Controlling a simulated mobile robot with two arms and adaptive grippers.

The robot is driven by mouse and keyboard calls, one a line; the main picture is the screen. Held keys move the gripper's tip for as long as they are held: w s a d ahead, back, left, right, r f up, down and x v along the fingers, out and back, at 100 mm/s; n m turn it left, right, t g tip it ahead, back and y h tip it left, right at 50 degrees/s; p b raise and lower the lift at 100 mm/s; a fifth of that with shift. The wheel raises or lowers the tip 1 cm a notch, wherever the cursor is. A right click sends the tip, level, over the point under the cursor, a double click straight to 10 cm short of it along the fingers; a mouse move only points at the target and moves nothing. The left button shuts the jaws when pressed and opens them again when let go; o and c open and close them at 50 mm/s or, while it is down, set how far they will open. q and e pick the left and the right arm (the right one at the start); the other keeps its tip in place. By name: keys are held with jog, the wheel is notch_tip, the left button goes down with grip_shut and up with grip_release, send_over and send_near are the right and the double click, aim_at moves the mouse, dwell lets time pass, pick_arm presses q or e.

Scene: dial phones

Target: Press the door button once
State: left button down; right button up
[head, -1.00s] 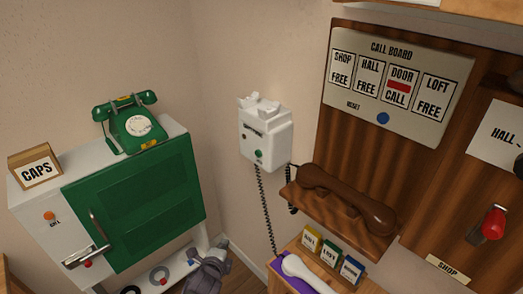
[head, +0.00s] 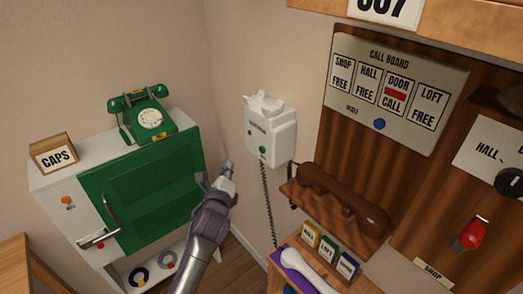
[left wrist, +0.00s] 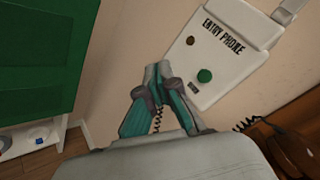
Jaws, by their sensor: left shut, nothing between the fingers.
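The white entry phone (head: 270,128) hangs on the wall near the corner, and its cradle is empty. A round green button (head: 262,149) sits low on its front. In the left wrist view the same green button (left wrist: 204,75) is unobstructed on the entry phone (left wrist: 226,50), beside a small brown dot and above a tiny label that I cannot read. My left gripper (head: 229,166) is shut and empty, to the left of and a little below the button, apart from it. In the left wrist view its fingertips (left wrist: 157,72) point up, left of the phone. My right gripper is not in view.
A white handset (head: 305,268) lies on a purple surface below. A brown handset (head: 345,198) rests on a wooden shelf right of the entry phone.

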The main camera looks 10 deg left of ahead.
aim_at(262, 150)
pick_arm(q)
jog(key=w+d+b, duration=0.5)
jog(key=w, duration=0.2)
jog(key=shift+d, duration=0.25)
jog(key=shift+w, duration=0.1)
dwell(1.4)
jog(key=shift+w+d, duration=0.25)
